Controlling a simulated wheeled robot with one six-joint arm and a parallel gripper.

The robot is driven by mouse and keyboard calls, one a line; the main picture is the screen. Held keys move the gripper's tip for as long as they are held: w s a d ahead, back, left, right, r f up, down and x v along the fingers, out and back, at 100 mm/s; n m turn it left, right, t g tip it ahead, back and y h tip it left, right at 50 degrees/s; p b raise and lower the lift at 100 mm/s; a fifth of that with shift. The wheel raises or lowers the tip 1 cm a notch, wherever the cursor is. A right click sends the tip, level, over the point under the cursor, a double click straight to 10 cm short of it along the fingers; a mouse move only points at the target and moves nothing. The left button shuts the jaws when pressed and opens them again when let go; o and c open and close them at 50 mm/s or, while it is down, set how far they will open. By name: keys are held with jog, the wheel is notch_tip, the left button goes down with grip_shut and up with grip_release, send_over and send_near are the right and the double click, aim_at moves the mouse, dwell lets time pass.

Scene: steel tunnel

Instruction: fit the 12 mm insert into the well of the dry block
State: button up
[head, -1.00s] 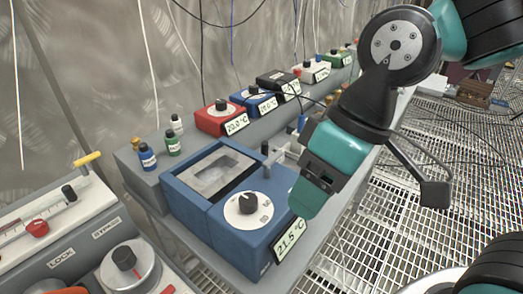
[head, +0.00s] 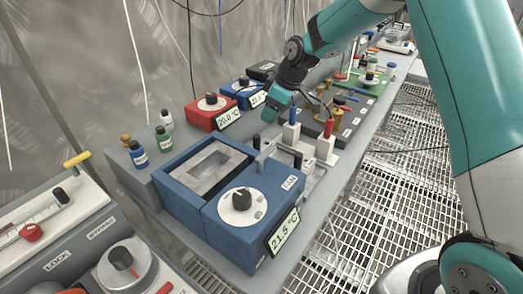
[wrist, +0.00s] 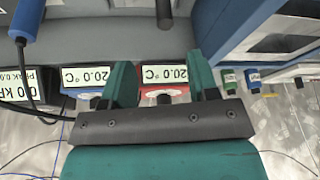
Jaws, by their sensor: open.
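The blue dry block (head: 229,209) stands at the front of the bench, with a 21.5 °C display and a dial. Its top has a square metal well (head: 207,169), with a rectangular opening; the block also shows in the wrist view (wrist: 232,22) at the upper right. My gripper (head: 268,110) is beyond the dry block, pointing down near the small blue and red units. In the wrist view its green fingers (wrist: 160,63) are apart with nothing between them. A dark peg (wrist: 163,14) shows ahead of the gap. I cannot single out the 12 mm insert.
A red unit (head: 210,113) and a small blue unit (head: 241,92) stand behind the block. Blue-topped (head: 291,128) and red-topped (head: 325,143) white pieces stand right of my gripper. Small bottles (head: 163,138) stand at the back left. Grated floor (head: 360,230) lies right of the bench.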

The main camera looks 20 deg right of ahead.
aim_at(257, 143)
jog(key=p+x, duration=0.1)
jog(key=x, duration=0.8)
jog(key=p+x, duration=0.1)
jog(key=x, duration=0.1)
jog(key=p+x, duration=0.1)
jog(key=x, duration=0.1)
jog(key=shift+s+f, duration=0.1)
jog(key=shift+s, duration=0.25)
jog(key=shift+c, duration=0.4)
grip_shut()
